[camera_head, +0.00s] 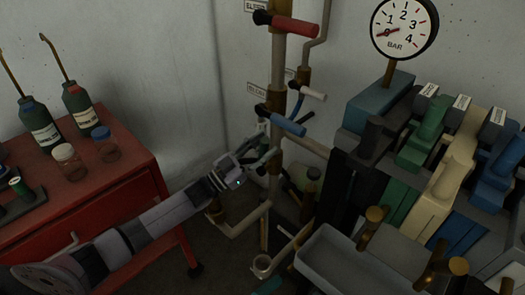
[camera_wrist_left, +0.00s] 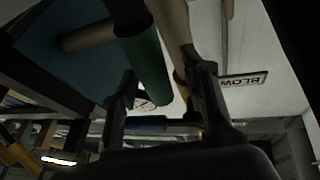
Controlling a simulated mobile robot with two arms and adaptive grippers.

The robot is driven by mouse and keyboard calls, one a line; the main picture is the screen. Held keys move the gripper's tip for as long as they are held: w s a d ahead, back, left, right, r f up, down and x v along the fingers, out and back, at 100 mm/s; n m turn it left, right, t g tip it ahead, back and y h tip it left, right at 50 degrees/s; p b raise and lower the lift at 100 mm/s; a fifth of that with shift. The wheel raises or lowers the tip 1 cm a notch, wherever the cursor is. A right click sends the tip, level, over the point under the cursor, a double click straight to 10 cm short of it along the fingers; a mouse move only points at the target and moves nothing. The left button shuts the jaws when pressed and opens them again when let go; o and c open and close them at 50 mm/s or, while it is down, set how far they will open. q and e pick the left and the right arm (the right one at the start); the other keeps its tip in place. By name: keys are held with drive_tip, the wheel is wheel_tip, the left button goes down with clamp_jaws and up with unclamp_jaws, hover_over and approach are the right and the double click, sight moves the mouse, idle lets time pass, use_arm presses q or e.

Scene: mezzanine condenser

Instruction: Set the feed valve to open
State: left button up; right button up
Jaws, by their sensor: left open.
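Several lever valves sit on a brass pipe stand in the head view: a red-handled lever (camera_head: 291,24) on top, a white-handled lever (camera_head: 308,92) in the middle and a blue-handled lever (camera_head: 287,124) below. I cannot tell which is the feed valve. My left gripper (camera_head: 266,148) is open, just below and left of the blue handle, beside the pipes. A blue bar (camera_wrist_left: 147,123) shows between the fingers. I see no contact. My right gripper is not in view.
A pressure gauge (camera_head: 404,27) stands at the upper right above a bank of coloured levers (camera_head: 435,170). A grey tray (camera_head: 345,268) is in front. A red cabinet (camera_head: 90,200) with bottles and jars stands left. A wall plate (camera_wrist_left: 243,79) appears to read "BLOW", partly hidden.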

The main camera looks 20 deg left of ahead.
use_arm(q)
wheel_tip(320, 180, up, 9)
drive_tip(key=shift+f, duration=0.2)
drive_tip(key=shift+a, duration=0.1)
idle(0.5)
